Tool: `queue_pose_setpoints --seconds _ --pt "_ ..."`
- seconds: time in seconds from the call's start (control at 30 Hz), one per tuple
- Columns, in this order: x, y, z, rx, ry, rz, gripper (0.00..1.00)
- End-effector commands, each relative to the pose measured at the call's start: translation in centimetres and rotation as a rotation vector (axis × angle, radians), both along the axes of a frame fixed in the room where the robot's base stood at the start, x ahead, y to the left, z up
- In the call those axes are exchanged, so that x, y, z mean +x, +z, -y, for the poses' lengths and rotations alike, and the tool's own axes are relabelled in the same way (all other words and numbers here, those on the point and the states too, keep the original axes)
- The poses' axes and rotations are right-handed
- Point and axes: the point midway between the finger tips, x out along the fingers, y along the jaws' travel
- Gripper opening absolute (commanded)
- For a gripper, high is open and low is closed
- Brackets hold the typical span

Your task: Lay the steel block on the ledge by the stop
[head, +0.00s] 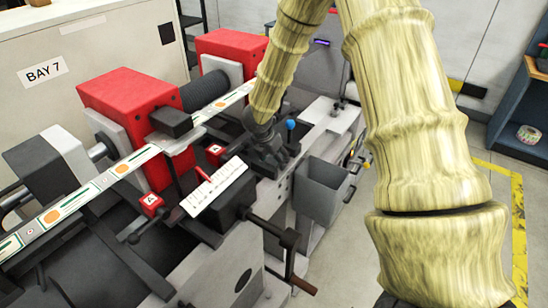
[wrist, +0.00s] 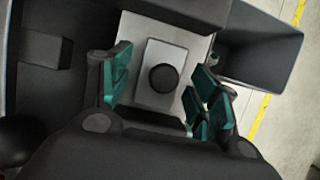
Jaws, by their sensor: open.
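In the wrist view, a pale grey block (wrist: 153,95) with a round black knob on top, seemingly the steel block, sits on a light flat plate (wrist: 135,24). My gripper (wrist: 163,90) is open, with one teal finger pad to the left of the block and the others to its right. Gaps show on both sides, so it is not gripped. In the head view my gripper (head: 272,148) is low over the machine, beside a blue ball-topped lever (head: 291,125); the block is hidden there. I cannot tell which parts are the ledge and the stop.
A grey open bin (head: 322,190) hangs right of my gripper and shows in the wrist view (wrist: 265,50). Red machine housings (head: 128,105), a label strip (head: 95,190), a tilted white scale plate (head: 225,187) and a crank handle (head: 280,232) lie to the left and front.

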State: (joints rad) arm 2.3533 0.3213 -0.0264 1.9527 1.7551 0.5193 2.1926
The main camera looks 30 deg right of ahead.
Motion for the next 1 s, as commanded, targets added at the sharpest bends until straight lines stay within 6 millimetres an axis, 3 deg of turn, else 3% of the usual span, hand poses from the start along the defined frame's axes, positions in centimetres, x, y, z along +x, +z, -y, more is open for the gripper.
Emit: queue_pose_setpoints --seconds 0.27,1.0 --pt "-0.2 1.7 -0.7 0.001 -0.001 0.002 0.61" --pt "-1.5 9.9 -3.8 0.000 -0.001 0.001 0.61"
